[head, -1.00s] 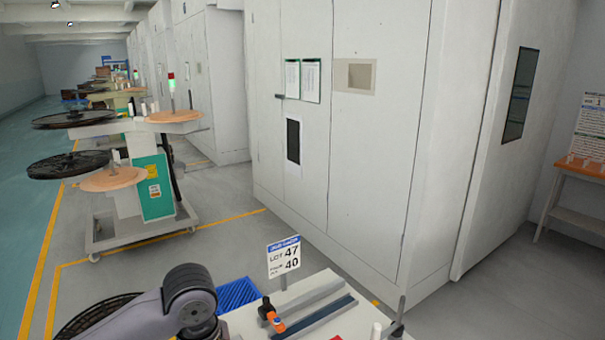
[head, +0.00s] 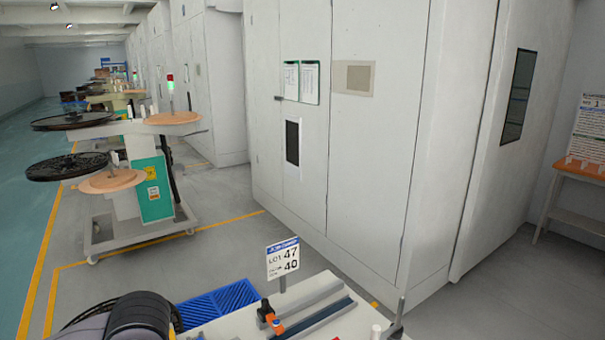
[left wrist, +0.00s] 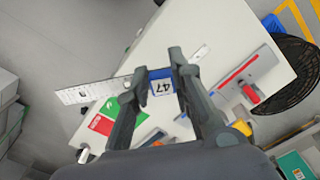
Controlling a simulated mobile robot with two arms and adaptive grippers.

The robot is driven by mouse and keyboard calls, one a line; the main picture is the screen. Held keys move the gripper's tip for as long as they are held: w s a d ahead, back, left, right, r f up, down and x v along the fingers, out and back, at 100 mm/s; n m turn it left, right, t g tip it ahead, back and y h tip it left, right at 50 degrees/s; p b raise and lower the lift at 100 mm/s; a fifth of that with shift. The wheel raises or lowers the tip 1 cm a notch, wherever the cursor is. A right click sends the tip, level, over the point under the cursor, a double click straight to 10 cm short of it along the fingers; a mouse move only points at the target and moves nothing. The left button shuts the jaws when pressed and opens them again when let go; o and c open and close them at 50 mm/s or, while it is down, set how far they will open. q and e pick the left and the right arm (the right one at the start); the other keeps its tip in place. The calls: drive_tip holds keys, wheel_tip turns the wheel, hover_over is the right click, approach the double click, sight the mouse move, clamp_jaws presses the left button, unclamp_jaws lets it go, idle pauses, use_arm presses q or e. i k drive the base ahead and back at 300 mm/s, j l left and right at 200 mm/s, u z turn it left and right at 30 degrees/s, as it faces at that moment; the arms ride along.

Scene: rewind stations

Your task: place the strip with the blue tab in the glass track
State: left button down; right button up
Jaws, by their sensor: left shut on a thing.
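In the left wrist view my left gripper (left wrist: 159,70) is shut on the blue tab (left wrist: 160,74), which has a white label reading 47. The long pale strip (left wrist: 92,91) reaches out to both sides of the fingers, above the white tabletop; its left part has small holes and marks. In the head view the table's front part holds a pale grey track (head: 308,304) and a darker track (head: 318,317) side by side. I cannot tell which is glass. The gripper and strip are outside the head view. My right gripper is in neither view.
A lot sign (head: 283,259) stands at the table's back edge. A black and orange piece (head: 268,315) sits by the tracks' left end. A blue crate (head: 225,301) is left of the table. Tall white cabinets (head: 350,150) stand behind. A black reel (left wrist: 290,75) shows at right.

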sight(323, 316)
drive_tip(key=i+l+z, duration=0.1)
drive_tip(key=i+z, duration=0.5)
drive_tip(key=z, duration=0.15)
drive_tip(key=i+z, duration=0.35)
